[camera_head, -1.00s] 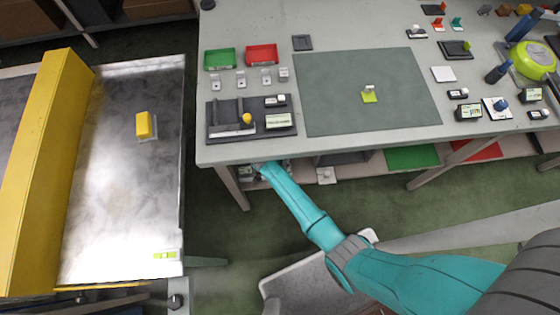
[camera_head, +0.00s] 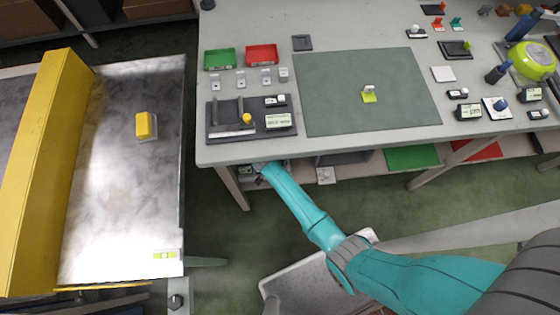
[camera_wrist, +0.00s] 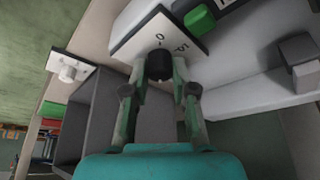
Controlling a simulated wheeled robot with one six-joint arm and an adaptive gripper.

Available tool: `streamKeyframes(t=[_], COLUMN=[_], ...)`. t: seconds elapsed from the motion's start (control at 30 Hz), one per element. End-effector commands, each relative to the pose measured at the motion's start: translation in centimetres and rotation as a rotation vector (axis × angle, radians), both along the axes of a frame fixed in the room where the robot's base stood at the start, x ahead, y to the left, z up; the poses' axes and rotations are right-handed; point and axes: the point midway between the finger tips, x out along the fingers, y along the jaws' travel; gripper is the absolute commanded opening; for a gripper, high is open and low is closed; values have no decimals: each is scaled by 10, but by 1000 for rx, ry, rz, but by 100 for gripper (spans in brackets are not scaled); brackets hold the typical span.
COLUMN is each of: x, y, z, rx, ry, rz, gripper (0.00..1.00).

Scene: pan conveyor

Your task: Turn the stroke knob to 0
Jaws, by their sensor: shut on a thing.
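In the wrist view, the black stroke knob (camera_wrist: 158,64) sits on a white plate (camera_wrist: 140,28) with dark edges. The plate carries a "0" and what looks like a "5" beside the knob. The two fingers of my gripper (camera_wrist: 160,75) stand on either side of the knob and are shut on it. The knob's pointer direction cannot be made out. In the head view, my gripper reaches under the front edge of the grey table (camera_head: 340,146), and the table edge hides the knob and most of the fingers.
In the wrist view, a green button (camera_wrist: 200,18) is right of the plate, a white knob (camera_wrist: 68,73) left, and a grey block (camera_wrist: 298,50) at the right.

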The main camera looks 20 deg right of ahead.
Motion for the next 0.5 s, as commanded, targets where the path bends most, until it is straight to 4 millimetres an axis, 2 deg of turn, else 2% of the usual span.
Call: streamKeyframes(t=[0.27,0.5], x=[-2,-3], y=[-1,-2], z=[0,-1], rx=[1,1], ry=[0,0], rz=[178,402], gripper=[0,0])
